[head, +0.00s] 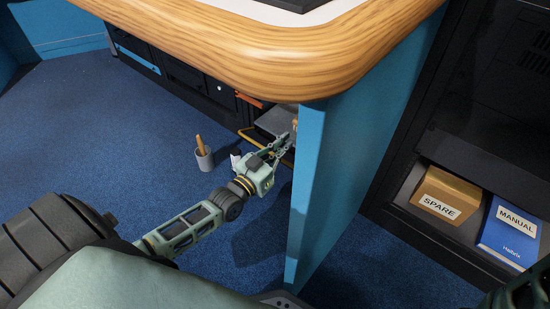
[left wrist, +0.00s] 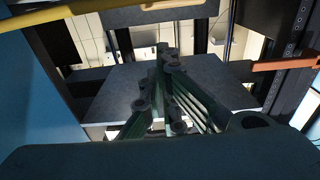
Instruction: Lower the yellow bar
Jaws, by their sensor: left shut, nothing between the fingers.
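The yellow bar (head: 248,138) shows in the head view as a thin piece under the wooden desk top, just left of my left gripper. The gripper hides part of it. In the left wrist view the yellow bar (left wrist: 45,14) crosses the top left corner, apart from the fingers. My left gripper (head: 286,143) reaches in beside the blue side panel. In the left wrist view its fingers (left wrist: 162,52) are together and empty, over a grey plate. My right gripper is not in view.
The blue panel (head: 335,165) stands close right of my left gripper. An orange-red lever (left wrist: 284,63) juts in from the right. A grey cup (head: 204,158) with a wooden handle stands on open blue carpet. A SPARE box (head: 447,194) and MANUAL (head: 509,232) sit on the right shelf.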

